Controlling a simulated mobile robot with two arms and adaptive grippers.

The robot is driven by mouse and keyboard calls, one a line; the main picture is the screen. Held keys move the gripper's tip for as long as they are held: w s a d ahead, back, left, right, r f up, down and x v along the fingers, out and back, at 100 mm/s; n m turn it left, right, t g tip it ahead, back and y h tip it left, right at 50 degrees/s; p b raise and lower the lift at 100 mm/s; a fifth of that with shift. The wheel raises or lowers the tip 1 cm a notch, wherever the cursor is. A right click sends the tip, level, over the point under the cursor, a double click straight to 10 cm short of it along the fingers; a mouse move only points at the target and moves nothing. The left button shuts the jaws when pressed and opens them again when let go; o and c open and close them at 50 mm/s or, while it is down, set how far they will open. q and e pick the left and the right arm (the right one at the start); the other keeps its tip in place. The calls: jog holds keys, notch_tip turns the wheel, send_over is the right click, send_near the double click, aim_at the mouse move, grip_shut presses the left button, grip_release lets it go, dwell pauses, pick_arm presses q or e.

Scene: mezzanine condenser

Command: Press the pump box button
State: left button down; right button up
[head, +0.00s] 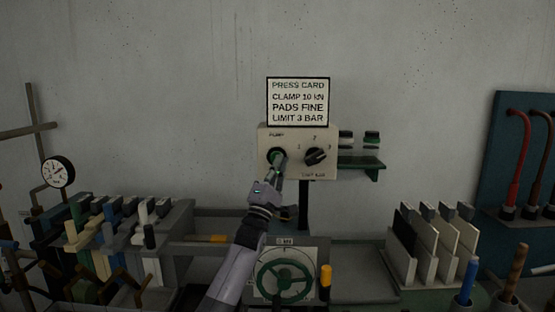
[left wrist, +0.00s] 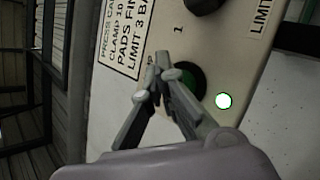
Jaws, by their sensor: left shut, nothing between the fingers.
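The pump box (head: 314,137) is a cream panel on a dark post, with a "PUMP" label. Its green button in a dark ring (head: 273,153) is at the left of the panel, partly covered by my left gripper (head: 279,163). My left gripper is shut and empty, its tips at the button; whether they touch it I cannot tell. In the left wrist view the closed fingers (left wrist: 162,73) lie in front of the box (left wrist: 222,62) and over part of the button (left wrist: 187,84). A lit green-white lamp (left wrist: 223,101) shows beside the button. My right gripper is not in view.
A black rotary knob (head: 315,156) is right of the button, under a sign (head: 298,101). A green handwheel (head: 284,283) is below. Racks of plates stand left and right. A gauge (head: 58,172) is at far left; red and dark hoses hang at right.

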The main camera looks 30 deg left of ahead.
pick_arm(q)
jog(key=shift+w+a+b, duration=0.25)
jog(key=shift+w+b, duration=0.05)
jog(key=shift+w, duration=0.1)
dwell(0.4)
jog(key=shift+s, duration=0.1)
jog(key=shift+s+d+p, duration=0.55)
jog(key=shift+s+p, duration=0.05)
jog(key=shift+s, duration=0.25)
jog(key=shift+s+d+p, duration=0.5)
jog(key=shift+s, duration=0.35)
jog(key=shift+s+d+p, duration=0.5)
jog(key=shift+s+d, duration=0.05)
jog(key=shift+s, duration=0.3)
jog(key=shift+s+d+p, duration=0.5)
jog(key=shift+s, duration=0.35)
